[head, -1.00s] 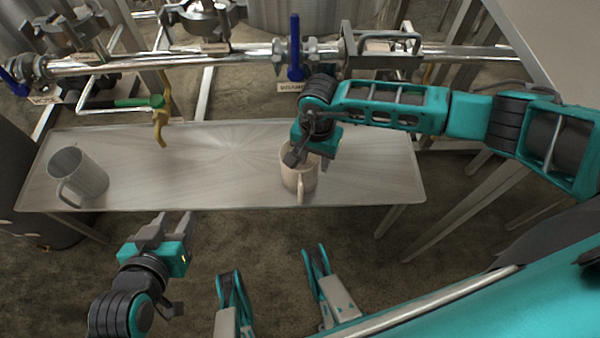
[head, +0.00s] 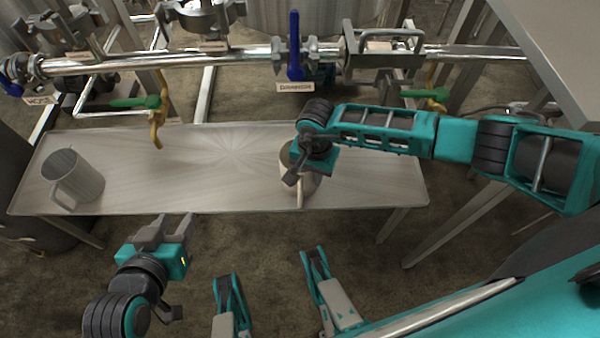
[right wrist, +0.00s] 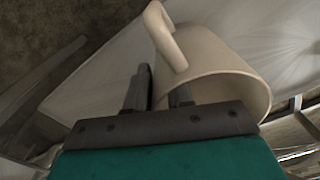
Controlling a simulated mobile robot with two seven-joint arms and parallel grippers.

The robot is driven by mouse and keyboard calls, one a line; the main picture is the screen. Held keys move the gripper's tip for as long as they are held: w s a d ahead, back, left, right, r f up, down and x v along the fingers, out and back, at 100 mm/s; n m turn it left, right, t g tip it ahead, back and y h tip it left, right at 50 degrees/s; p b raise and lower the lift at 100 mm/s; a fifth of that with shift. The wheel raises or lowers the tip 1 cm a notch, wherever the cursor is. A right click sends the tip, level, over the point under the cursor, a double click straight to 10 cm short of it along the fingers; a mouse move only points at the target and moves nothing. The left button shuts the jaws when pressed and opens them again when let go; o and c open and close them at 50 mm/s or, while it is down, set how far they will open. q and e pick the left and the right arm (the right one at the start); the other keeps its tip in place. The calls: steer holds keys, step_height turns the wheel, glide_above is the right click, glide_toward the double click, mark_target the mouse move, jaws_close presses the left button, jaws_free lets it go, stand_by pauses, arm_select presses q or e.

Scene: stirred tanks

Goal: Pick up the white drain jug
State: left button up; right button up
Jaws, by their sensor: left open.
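The white drain jug (head: 304,192), cream-white with its handle toward me, is at the right part of the metal table (head: 225,170). My right gripper (head: 292,178) is over it from above and hides much of its rim. In the right wrist view the jug (right wrist: 215,55) shows its open mouth and handle. The right fingers (right wrist: 157,92) are at its rim beside the handle, one apparently outside the wall and one inside. Whether they press on the wall cannot be told. My left gripper (head: 162,230) is open and empty in front of the table's near edge.
A grey metal jug (head: 76,180) stands at the table's left end. Behind the table runs a steel pipe with a blue-handled valve (head: 294,50); green-handled taps (head: 135,103) hang nearby. The table's middle is clear.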

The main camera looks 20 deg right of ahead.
steer(key=shift+c, duration=1.4)
jaws_close()
